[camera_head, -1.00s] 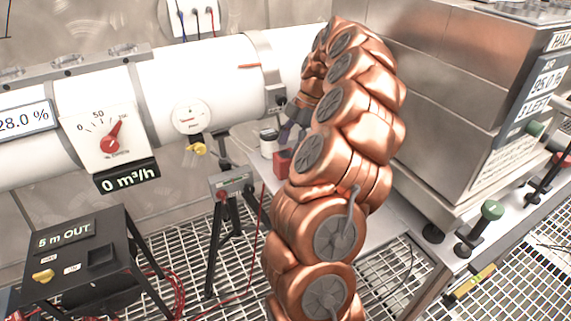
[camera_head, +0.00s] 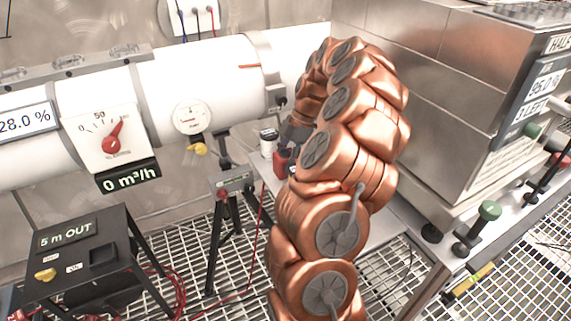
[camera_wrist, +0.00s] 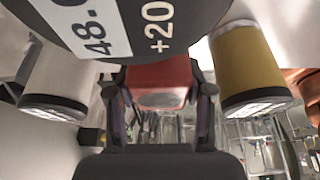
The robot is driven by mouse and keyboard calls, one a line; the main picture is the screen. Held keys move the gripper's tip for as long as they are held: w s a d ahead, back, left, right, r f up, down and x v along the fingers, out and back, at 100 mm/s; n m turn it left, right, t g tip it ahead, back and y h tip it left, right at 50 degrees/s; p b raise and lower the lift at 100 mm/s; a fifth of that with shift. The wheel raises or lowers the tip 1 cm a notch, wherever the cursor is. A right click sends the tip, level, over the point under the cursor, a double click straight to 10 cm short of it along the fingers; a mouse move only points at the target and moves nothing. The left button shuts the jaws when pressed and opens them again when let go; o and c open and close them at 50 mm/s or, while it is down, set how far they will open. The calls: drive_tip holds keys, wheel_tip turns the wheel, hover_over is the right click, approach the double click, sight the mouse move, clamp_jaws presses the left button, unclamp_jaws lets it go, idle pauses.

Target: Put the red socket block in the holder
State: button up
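The red socket block (camera_head: 282,161) is on the grey bench behind my bent copper arm, and the arm hides part of it. In the wrist view the red block (camera_wrist: 160,82) lies between the two dark fingers of my gripper (camera_wrist: 160,92), one finger on each side. The fingers are spread about the block's width, and I cannot tell whether they press on it. In the head view my gripper (camera_head: 296,130) is down at the block, largely hidden by the arm. I cannot make out the holder in either view.
A small white jar (camera_head: 268,143) stands beside the block. A black tripod (camera_head: 232,190) is left of the bench, and a large steel cabinet (camera_head: 440,90) is close on the right. The wrist view shows a pale cylinder (camera_wrist: 60,78) and a yellow cylinder (camera_wrist: 243,65) flanking the block.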

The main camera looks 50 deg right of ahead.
clamp_jaws()
